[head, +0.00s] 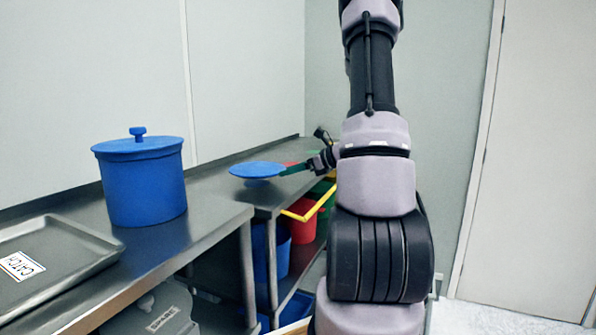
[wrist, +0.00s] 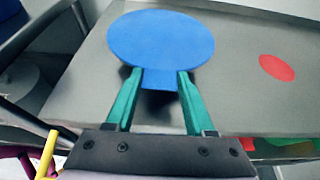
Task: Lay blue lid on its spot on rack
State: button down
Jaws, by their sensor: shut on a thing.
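The blue lid is a flat, round blue disc, seen in the head view (head: 257,170) and the wrist view (wrist: 160,42). My gripper (wrist: 160,82) has green fingers shut on the narrow blue tab at the disc's near edge. The disc is held out nearly level over the steel rack top (wrist: 235,105). A dark shadow shows beneath it, and I cannot tell its exact height. Any spot directly under the disc is hidden. A flat red round (wrist: 277,67) lies on the rack top to the right of the disc.
A blue pot (head: 145,190) with a knobbed cover stands on the nearer steel counter, beside a grey tray (head: 45,262) labelled CATCH. Red (head: 303,216) and blue (head: 270,252) bins sit below the rack top. A yellow bar (head: 303,212) juts out at its front.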

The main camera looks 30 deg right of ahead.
aim_at(290, 189)
jog(key=shift+w+a+f, duration=0.1)
jog(key=shift+w+a, duration=0.2)
jog(key=shift+w, duration=0.05)
jog(key=shift+s+d+f, duration=0.1)
jog(key=shift+f, duration=1.7)
jog(key=shift+c, duration=0.9)
grip_release()
jog(key=v, duration=1)
jog(key=shift+s+d+r, duration=0.2)
jog(key=shift+s+d, duration=0.05)
jog(key=shift+s, duration=0.05)
